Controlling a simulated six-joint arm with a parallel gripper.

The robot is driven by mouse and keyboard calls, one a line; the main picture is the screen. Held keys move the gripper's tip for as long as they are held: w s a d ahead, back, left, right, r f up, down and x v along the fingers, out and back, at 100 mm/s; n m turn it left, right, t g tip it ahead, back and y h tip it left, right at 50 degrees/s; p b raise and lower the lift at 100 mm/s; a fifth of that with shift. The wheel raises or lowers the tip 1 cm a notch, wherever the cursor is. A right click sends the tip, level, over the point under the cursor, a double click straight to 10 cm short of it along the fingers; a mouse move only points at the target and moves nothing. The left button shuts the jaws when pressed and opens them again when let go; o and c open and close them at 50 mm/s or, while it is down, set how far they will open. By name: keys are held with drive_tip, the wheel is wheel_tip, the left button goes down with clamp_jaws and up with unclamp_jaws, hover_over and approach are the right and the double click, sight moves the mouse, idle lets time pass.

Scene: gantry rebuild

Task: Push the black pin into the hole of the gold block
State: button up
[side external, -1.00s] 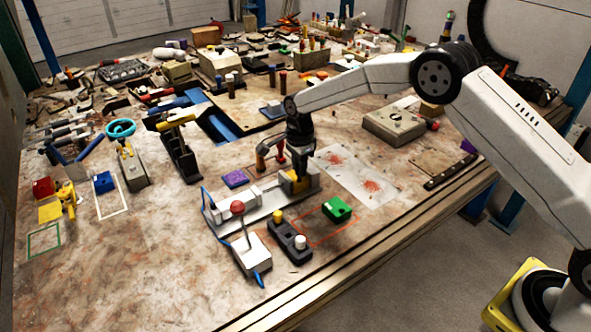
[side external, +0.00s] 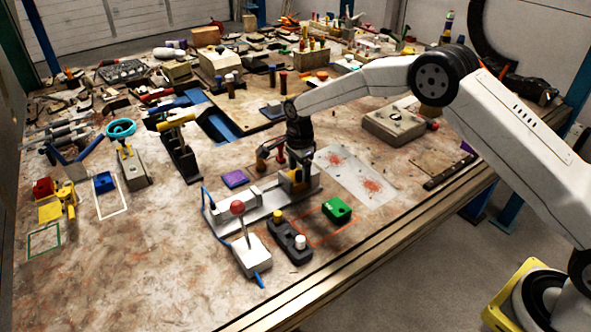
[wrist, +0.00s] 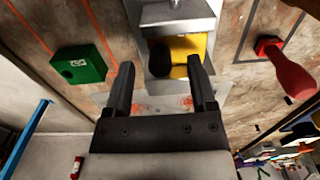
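The gold block (wrist: 192,46) sits in a grey metal fixture (wrist: 180,17). It also shows below my wrist in the side view (side external: 301,187). A dark rounded shape (wrist: 160,58), which looks like the black pin, shows against the gold block's left part in the wrist view. I cannot tell how deep it sits, and the hole is not visible. My gripper (wrist: 162,64) has its two fingers apart, with clear space on both sides of the dark shape. In the side view my gripper (side external: 299,168) is just above the block, its fingertips hard to make out.
A green block (wrist: 82,64) lies left of the fixture in the wrist view, and a red-handled part (wrist: 290,76) at right. In the side view, a red-knobbed lever box (side external: 252,254) and a black button box (side external: 290,237) stand in front of the fixture.

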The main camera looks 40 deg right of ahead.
idle(0.3)
drive_tip(key=shift+r, duration=3.9)
drive_tip(key=shift+s+d, duration=0.1)
drive_tip(key=s+d+n+t, duration=0.1)
drive_tip(key=s+d+n, duration=0.2)
drive_tip(key=s+n, duration=0.6)
drive_tip(key=s+d+r+n+t, duration=0.1)
drive_tip(key=s+d+n, duration=0.2)
drive_tip(key=s+n, duration=0.6)
drive_tip(key=s, duration=1.2)
drive_tip(key=shift+d+t, duration=0.3)
drive_tip(key=shift+w, duration=0.1)
